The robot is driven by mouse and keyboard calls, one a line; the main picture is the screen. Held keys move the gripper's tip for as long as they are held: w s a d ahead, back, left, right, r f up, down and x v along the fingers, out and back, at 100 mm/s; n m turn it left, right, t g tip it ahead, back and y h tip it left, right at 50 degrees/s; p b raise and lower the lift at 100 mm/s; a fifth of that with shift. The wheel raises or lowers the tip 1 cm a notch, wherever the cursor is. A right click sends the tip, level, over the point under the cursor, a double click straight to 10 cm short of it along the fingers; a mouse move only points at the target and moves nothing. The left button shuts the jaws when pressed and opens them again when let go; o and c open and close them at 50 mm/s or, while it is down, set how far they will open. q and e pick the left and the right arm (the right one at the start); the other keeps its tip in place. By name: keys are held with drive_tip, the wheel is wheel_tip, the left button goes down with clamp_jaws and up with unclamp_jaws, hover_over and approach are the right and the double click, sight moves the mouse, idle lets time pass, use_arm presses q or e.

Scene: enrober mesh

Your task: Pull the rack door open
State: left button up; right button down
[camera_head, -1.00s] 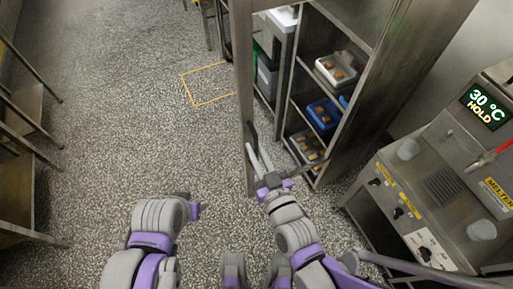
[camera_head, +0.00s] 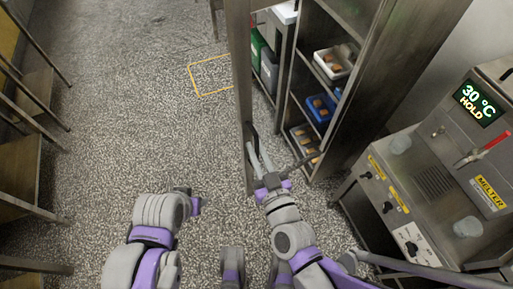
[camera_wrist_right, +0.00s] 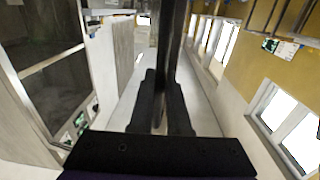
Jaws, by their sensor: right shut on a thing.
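The rack door (camera_head: 238,60) is a tall grey metal panel, seen nearly edge-on in the head view, and it stands open, swung out from the rack (camera_head: 375,95). Its dark handle (camera_head: 251,132) is on the door's lower part. My right gripper (camera_head: 256,150) is shut on the handle. In the right wrist view, its dark fingers (camera_wrist_right: 160,105) are on both sides of the upright dark handle bar (camera_wrist_right: 172,40). My left gripper (camera_head: 190,197) is low in the head view, left of the door and apart from it; its fingers are too unclear to judge.
The open rack holds a white tray (camera_head: 334,62), a blue tray (camera_head: 320,108) and a lower tray with brown pieces. A melter (camera_head: 440,165) reading 30 °C HOLD stands at right. Metal shelving (camera_head: 30,160) is at far left. Speckled floor (camera_head: 140,110) between is clear.

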use_arm(q)
drive_tip(key=shift+d, duration=0.1)
use_arm(e)
drive_tip(key=shift+d, duration=0.1)
drive_tip(key=c, duration=0.9)
unclamp_jaws()
use_arm(q)
drive_tip(key=shift+s, duration=0.15)
use_arm(e)
drive_tip(key=shift+s, duration=0.1)
